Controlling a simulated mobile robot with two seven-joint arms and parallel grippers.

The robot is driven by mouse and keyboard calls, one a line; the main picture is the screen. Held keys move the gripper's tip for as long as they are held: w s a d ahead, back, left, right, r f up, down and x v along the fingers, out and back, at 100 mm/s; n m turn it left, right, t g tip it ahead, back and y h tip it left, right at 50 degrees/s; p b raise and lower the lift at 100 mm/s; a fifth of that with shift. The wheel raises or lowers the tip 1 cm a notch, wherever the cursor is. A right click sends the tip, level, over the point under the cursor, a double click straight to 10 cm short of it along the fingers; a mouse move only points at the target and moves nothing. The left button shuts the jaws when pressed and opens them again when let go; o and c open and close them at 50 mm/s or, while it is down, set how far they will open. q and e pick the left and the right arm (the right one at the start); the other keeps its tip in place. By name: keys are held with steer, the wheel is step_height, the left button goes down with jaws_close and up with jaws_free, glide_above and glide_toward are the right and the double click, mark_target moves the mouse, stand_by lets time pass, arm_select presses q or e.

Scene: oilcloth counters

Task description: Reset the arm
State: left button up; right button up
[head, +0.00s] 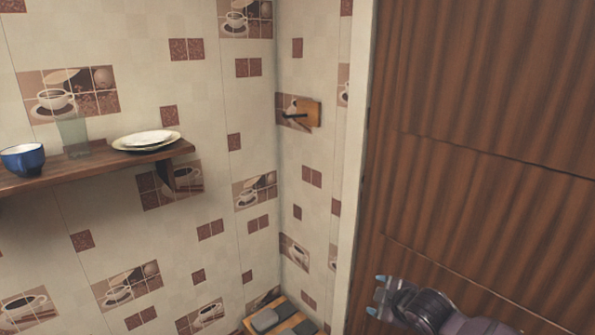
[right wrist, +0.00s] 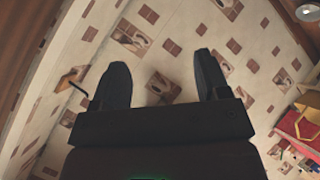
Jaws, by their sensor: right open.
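My right gripper (head: 381,297) shows at the bottom of the head view, in front of the brown wooden panel. In the right wrist view my right gripper (right wrist: 163,78) has its two dark fingers spread apart. Nothing is between them; only the tiled wall shows behind. My right arm comes in from the lower right corner of the head view. My left gripper is not seen in either view.
A tall wooden panel (head: 480,110) fills the right side. A wall shelf (head: 95,167) holds a blue bowl (head: 22,158), a glass (head: 73,136) and plates (head: 147,141). A wooden hook (head: 312,112) is on the wall. A wooden rack (head: 292,300) is below.

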steer(key=s+a+f+m+t+y+b, duration=0.25)
steer(key=s+a+f+m+b, duration=0.2)
steer(key=s+b, duration=0.35)
arm_select(q)
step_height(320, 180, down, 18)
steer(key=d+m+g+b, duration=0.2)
steer(key=b, duration=1.2)
arm_select(e)
steer(key=s+d+f+m+g+h, duration=0.1)
steer(key=s+d+f+m+h, duration=0.3)
steer(key=s+f, duration=0.85)
steer(key=s+d+f+m+g+h, duration=0.25)
steer(key=s+d+f, duration=0.45)
steer(key=s+f, duration=0.5)
arm_select(q)
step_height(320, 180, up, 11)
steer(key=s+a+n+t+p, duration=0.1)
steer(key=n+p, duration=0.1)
steer(key=p, duration=1.5)
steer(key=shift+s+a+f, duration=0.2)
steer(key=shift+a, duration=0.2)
arm_select(e)
step_height(320, 180, up, 10)
steer(key=d+m+t, duration=0.1)
steer(key=m, duration=0.2)
steer(key=shift+f, duration=0.25)
steer(key=shift+d, duration=0.15)
